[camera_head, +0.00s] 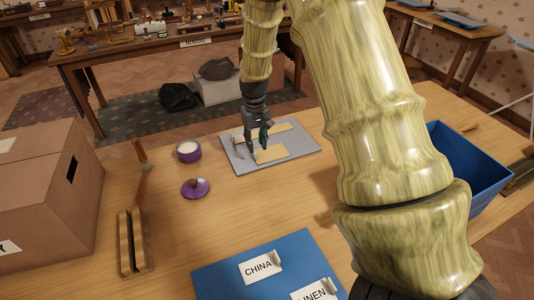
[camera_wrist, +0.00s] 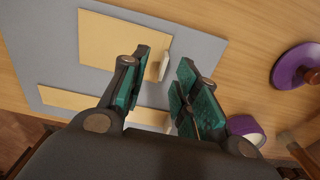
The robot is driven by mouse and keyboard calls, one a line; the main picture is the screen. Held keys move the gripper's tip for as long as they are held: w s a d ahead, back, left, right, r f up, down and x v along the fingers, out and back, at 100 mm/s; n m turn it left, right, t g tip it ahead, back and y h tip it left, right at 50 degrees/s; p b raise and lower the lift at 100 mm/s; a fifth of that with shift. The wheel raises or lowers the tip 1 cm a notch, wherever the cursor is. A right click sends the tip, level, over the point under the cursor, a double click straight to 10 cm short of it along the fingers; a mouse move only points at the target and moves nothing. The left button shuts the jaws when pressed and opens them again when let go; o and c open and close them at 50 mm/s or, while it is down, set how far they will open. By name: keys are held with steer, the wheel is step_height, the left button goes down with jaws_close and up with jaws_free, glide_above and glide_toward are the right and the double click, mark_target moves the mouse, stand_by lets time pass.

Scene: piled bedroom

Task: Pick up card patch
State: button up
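Two flat tan card pieces lie on a grey board on the wooden table. The nearer card (camera_head: 271,154) is partly behind my gripper in the head view, and the farther card (camera_head: 272,130) lies behind it. The wrist view shows a larger tan card (camera_wrist: 122,40) and a long tan card (camera_wrist: 80,101). I cannot tell which is the card patch. My gripper (camera_head: 259,142) is over the grey board (camera_head: 305,143), pointing down. In the wrist view my gripper (camera_wrist: 165,75) is open, with a small pale upright piece (camera_wrist: 165,61) showing between its fingers.
A purple jar (camera_head: 188,152) and purple lid (camera_head: 195,188) stand left of the board. A cardboard box (camera_head: 45,195) is far left, and a blue bin (camera_head: 465,160) far right. A blue panel (camera_head: 220,280) with CHINA and LINEN labels lies in front.

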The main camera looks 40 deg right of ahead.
mark_target(255, 153)
steer(key=shift+s+a+f+p, duration=0.1)
steer(key=shift+a+f+p, duration=0.15)
steer(key=shift+f, duration=0.35)
steer(key=shift+f+p, duration=0.45)
steer(key=shift+f, duration=1.5)
jaws_close()
